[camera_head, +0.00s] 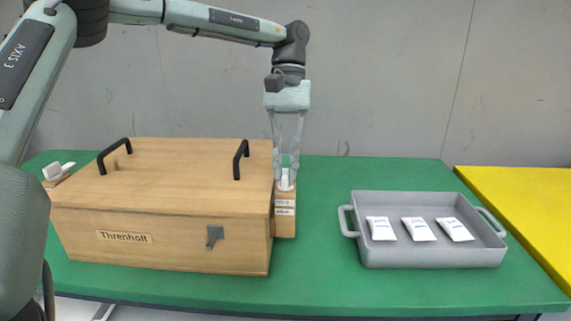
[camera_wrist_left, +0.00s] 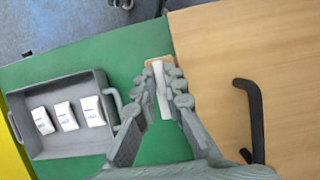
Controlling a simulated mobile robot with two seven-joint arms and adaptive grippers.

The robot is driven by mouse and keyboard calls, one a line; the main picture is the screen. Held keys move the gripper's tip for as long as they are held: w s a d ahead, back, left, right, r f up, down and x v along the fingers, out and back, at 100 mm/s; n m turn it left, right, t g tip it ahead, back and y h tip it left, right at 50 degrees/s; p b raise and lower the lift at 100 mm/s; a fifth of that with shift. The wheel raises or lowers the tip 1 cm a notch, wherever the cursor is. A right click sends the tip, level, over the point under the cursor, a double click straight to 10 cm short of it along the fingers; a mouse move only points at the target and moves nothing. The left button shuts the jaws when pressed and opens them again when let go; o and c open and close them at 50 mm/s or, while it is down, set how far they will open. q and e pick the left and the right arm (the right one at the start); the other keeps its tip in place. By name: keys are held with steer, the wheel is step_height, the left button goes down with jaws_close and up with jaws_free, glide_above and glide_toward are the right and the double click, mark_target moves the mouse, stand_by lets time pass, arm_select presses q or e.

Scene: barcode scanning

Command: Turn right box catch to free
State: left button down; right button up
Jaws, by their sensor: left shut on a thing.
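A wooden box (camera_head: 161,180) with its lid down stands on the green table at the left. Its right box catch (camera_head: 285,186) is a white lever on a small wooden block (camera_head: 285,225) at the box's right side. Two small labels are on that block's front; their text is too small to read. My left gripper (camera_head: 286,177) points down from above and is shut on the catch lever. In the left wrist view the white lever (camera_wrist_left: 160,91) lies between the fingertips (camera_wrist_left: 165,82), roughly along the block. The fingers hide part of it. My right gripper is not in view.
Two black handles (camera_head: 115,155) (camera_head: 240,159) stand on the lid. A white catch (camera_head: 56,171) is at the box's left side, and a grey latch (camera_head: 214,236) is on the front. A grey tray (camera_head: 430,257) with three white packets stands at right. Green table between is clear.

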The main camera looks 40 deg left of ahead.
arm_select(q)
steer(key=c, duration=1.6)
jaws_free()
steer(key=v, duration=1.2)
steer(key=shift+a, duration=0.1)
